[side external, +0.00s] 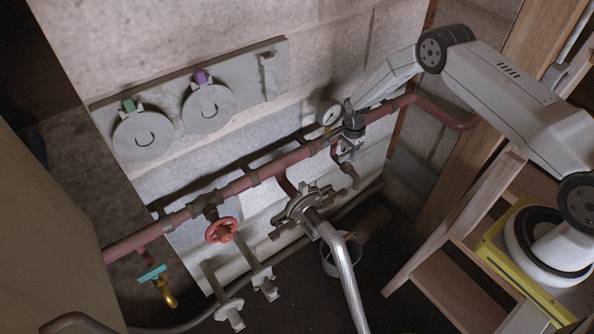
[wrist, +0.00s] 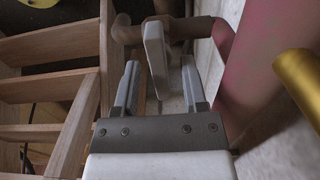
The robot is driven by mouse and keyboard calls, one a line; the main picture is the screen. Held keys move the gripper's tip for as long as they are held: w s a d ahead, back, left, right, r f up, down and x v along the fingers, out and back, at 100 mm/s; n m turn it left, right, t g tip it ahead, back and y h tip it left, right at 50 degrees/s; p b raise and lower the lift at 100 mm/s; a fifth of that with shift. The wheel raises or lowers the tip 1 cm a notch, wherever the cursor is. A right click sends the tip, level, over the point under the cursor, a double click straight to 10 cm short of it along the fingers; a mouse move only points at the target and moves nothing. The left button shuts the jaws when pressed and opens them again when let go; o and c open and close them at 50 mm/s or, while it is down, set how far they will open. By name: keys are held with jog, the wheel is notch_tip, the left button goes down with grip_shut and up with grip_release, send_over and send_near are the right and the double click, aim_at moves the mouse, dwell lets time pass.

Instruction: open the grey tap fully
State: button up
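The grey tap hangs from the red pipe at the right, and its spout (side external: 351,174) shows below my gripper in the side view. My gripper (side external: 352,128) is right at the tap there and mostly hides its handle. In the wrist view the tap's pale grey lever (wrist: 156,52) stands between the two fingertips of my gripper (wrist: 160,82). The fingers are apart, with a gap visible on either side of the lever, so they do not appear to grip it. How far the tap is turned is not clear.
The red pipe (side external: 285,162) runs along the wall. A round gauge (side external: 330,113) is close left of my gripper; its brass part (wrist: 300,75) is at right in the wrist view. A red handwheel (side external: 221,230) and a teal-handled tap (side external: 153,273) are farther left. Wooden steps (side external: 455,285) stand right.

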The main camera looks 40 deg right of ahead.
grip_shut()
jog(key=shift+n, duration=0.3)
jog(key=n, duration=0.3)
jog(key=shift+n, duration=0.4)
jog(key=n, duration=0.4)
jog(key=shift+n, duration=0.3)
jog(key=n, duration=0.4)
jog(key=shift+n, duration=0.3)
jog(key=n, duration=0.4)
jog(key=shift+n, duration=0.4)
